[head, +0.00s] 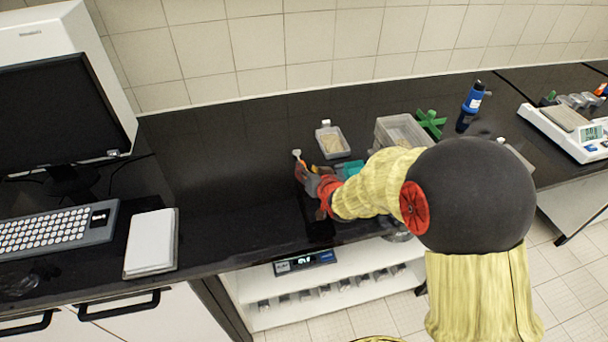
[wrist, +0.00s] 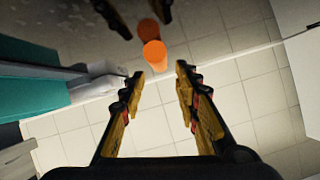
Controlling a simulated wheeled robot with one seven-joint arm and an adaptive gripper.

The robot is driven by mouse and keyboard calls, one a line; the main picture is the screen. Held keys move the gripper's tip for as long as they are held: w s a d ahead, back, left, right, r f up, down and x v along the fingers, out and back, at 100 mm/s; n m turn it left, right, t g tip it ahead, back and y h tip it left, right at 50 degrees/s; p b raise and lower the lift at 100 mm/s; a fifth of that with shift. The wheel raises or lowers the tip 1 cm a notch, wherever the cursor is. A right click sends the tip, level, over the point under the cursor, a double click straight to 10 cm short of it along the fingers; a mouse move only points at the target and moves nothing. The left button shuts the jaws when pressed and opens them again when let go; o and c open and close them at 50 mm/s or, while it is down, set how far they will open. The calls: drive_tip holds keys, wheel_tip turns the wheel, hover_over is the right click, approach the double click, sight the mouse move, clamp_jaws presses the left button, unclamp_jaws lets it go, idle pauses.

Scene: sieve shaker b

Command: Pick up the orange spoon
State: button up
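My gripper (head: 306,170) is low over the black counter, left of the small trays in the head view. An orange rounded end (wrist: 153,56), which looks like part of the orange spoon, shows just beyond the fingertips, nearer the left one. A second orange shape above it looks like its reflection in the dark counter. The rest of the spoon is hidden, and I cannot tell whether a finger touches it. In the head view my gripper and arm hide most of this spot.
A small tray of grainy material (head: 332,143) stands just right of my gripper. A larger clear container (head: 402,130), a green cross-shaped piece (head: 431,122) and a blue bottle (head: 471,106) are farther right. A teal object (wrist: 30,88) is close at left.

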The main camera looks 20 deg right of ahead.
drive_tip(key=b+x, duration=0.2)
drive_tip(key=x, duration=0.2)
drive_tip(key=shift+w+d, duration=0.1)
drive_tip(key=shift+w, duration=0.15)
drive_tip(key=shift+w+f, duration=0.15)
drive_tip(key=shift+w, duration=0.4)
drive_tip(key=c, duration=0.3)
clamp_jaws()
